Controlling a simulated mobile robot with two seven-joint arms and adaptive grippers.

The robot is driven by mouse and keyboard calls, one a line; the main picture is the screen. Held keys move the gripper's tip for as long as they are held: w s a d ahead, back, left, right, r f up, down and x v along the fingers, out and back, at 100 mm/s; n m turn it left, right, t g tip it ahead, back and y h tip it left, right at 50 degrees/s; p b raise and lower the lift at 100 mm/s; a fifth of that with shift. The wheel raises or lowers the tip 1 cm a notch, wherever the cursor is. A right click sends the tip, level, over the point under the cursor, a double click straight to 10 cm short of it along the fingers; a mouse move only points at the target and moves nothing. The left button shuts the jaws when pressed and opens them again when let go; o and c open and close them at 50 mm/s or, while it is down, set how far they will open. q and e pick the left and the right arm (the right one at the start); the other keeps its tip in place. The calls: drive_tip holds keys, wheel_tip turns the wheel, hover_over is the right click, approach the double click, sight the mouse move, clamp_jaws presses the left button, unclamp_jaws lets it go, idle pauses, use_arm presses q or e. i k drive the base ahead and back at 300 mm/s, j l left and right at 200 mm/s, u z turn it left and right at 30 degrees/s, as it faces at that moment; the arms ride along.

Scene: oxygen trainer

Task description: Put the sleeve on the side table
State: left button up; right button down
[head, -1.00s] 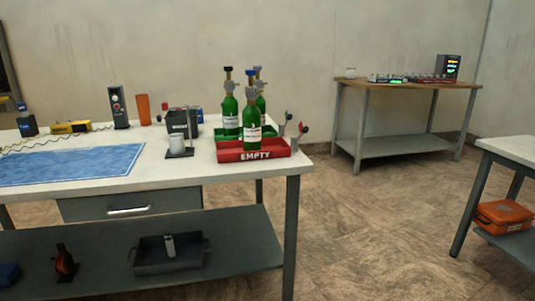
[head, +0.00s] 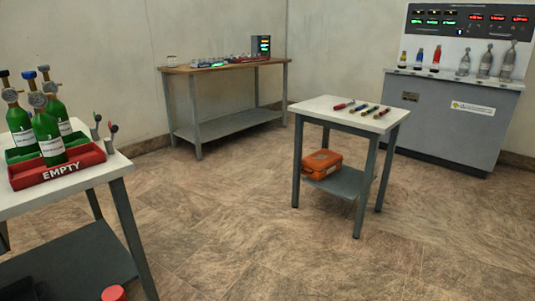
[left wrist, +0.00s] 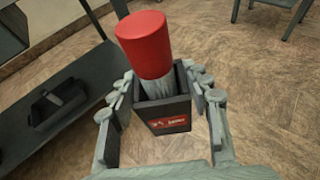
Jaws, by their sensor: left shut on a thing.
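My left gripper (left wrist: 160,92) is shut on a dark, square, open-topped sleeve (left wrist: 168,126) with a red label, its fingers on either side. A red-capped piece (left wrist: 143,45) with a greyish clear body stands in the sleeve and leans a little to the left. In the head view only the red cap (head: 114,294) shows at the bottom edge; the sleeve and gripper are out of that picture. The side table (head: 327,112) is a small white-topped table in the middle right, apart from the sleeve. My right gripper is not in view.
Several pen-like tools (head: 361,107) lie across the side table's top; its left part is bare. An orange case (head: 321,163) sits on its lower shelf. The workbench (head: 98,177) with an EMPTY tray (head: 58,175) of green cylinders stands left. Open floor lies between.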

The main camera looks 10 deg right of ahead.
sight(323, 104)
drive_tip(key=z, duration=2.6)
drive_tip(key=i+j+z, duration=0.1)
drive_tip(key=j+z, duration=0.15)
drive_tip(key=j, duration=0.45)
drive_tip(key=i+j, duration=0.1)
drive_tip(key=j, duration=0.7)
drive_tip(key=i+j, duration=0.1)
drive_tip(key=j, duration=1.5)
drive_tip(key=i+j, duration=0.15)
drive_tip(key=j, duration=0.65)
drive_tip(key=i+j, duration=0.1)
drive_tip(key=j, duration=0.7)
